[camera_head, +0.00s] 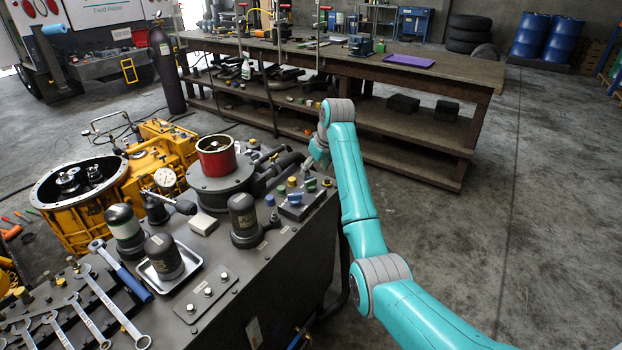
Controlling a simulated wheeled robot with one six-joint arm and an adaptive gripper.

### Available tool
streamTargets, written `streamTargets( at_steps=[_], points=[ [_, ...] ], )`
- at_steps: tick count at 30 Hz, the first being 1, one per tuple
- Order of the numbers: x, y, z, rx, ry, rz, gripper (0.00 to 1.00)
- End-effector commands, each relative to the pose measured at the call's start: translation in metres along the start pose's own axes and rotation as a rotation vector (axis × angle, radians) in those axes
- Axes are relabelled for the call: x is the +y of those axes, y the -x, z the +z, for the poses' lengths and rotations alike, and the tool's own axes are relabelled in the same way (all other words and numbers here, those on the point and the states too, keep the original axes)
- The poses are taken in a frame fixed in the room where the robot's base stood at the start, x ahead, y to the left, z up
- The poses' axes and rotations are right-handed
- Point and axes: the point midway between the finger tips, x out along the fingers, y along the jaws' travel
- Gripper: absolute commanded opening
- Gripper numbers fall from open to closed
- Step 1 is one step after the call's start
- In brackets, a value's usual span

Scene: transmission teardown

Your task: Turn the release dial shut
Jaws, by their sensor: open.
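My teal arm reaches from the lower right up to the far right corner of the dark workbench (262,262). My gripper (308,167) is at the arm's end, low over that corner, open. Its fingers are small, dark and hard to make out against the hoses behind. Just below it, a small dark block (300,210) carries coloured knobs, among them a green one (310,185) and a blue one (295,198). I cannot tell which of these is the release dial, or its setting. No contact between gripper and knobs can be made out.
A red-topped cylinder (216,156) and a dark canister (244,218) stand left of the knobs. A tray (190,268) and wrenches (117,318) lie nearer. A yellow transmission housing (75,208) stands left. A long wooden table (455,78) is behind. Floor at right is clear.

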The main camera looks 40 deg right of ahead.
Motion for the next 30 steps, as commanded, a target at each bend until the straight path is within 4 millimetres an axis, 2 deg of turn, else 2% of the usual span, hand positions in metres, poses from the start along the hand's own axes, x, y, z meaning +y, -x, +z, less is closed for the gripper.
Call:
streamTargets(
  at_steps=[3,9,15,22,23,27,30],
  points=[
    [-0.001,-0.021,0.000,-0.001,0.000,-0.001,0.73],
    [0.000,-0.045,0.000,0.000,0.000,0.000,0.73],
    [0.000,-0.054,0.000,0.001,0.000,0.001,0.73],
    [0.000,-0.054,0.000,0.002,0.000,0.001,0.73],
    [0.000,-0.054,0.000,0.002,0.000,0.001,0.68],
    [0.000,-0.054,0.000,0.001,0.000,0.001,0.33],
    [0.000,-0.054,0.000,0.001,0.000,0.001,0.13]
  ],
)
